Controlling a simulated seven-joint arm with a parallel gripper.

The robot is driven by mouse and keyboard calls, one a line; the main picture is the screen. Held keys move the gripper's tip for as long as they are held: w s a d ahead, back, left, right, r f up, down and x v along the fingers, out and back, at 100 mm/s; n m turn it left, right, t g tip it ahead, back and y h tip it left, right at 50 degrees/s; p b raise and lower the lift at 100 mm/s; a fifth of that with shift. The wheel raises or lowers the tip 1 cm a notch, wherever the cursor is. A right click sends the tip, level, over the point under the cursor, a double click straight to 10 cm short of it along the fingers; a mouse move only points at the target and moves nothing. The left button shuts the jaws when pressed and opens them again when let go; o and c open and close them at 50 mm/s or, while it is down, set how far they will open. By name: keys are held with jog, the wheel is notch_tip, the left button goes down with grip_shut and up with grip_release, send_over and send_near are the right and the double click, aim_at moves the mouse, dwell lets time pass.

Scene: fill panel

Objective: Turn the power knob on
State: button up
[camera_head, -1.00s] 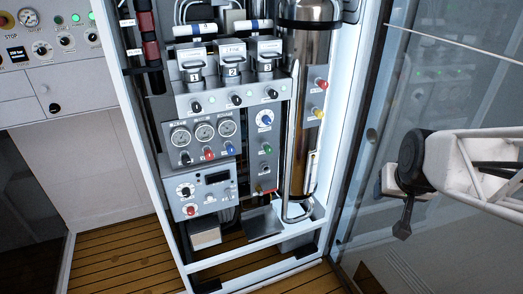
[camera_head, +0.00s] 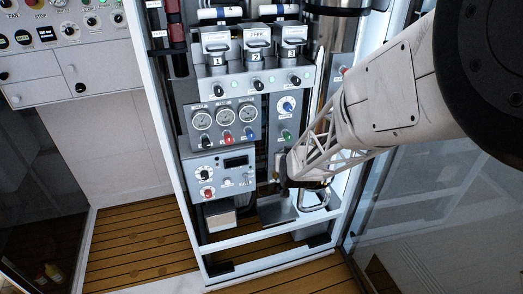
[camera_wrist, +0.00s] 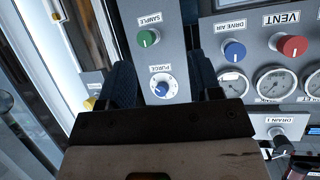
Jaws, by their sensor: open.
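No label reading "power" is legible. The lower-left grey panel (camera_head: 228,172) has a dark display (camera_head: 236,162), a black knob on a white dial (camera_head: 205,173) and a red knob (camera_head: 207,193); their labels are too small to read. My gripper (camera_wrist: 163,75) is open and empty, its dark fingers on either side of the blue PURGE knob (camera_wrist: 161,88) in the wrist view, apparently short of the panel. The green SAMPLE knob (camera_wrist: 148,38) lies above it there. In the head view my arm reaches the cabinet's right side, and the fingertips are hard to make out.
Several gauges (camera_head: 201,118) sit above black, red and blue knobs left of my gripper. Numbered valves (camera_head: 219,62) are higher up. A metal cylinder (camera_head: 334,42) and the cabinet's white frame (camera_head: 172,135) bound the space. A glass pane (camera_head: 430,200) stands right.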

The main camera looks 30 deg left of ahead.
jog(key=s+a+f+n+t+y, duration=0.1)
jog(key=s+a+f+n+y, duration=0.3)
jog(key=a+f, duration=0.9)
jog(key=y, duration=0.2)
send_near(209, 196)
jog(key=shift+w+a+f+m+t, duration=0.15)
jog(key=shift+w+a+m+t, duration=0.05)
jog(key=shift+w+a, duration=0.2)
jog(key=shift+w+a+f+m+t, duration=0.15)
jog(key=shift+w+a+m+t, duration=0.1)
jog(key=shift+a, duration=0.25)
jog(key=shift+w+a, duration=0.1)
jog(key=shift+x, duration=3.85)
jog(key=shift+r, duration=0.1)
jog(key=c, duration=0.9)
jog(key=shift+c, duration=0.2)
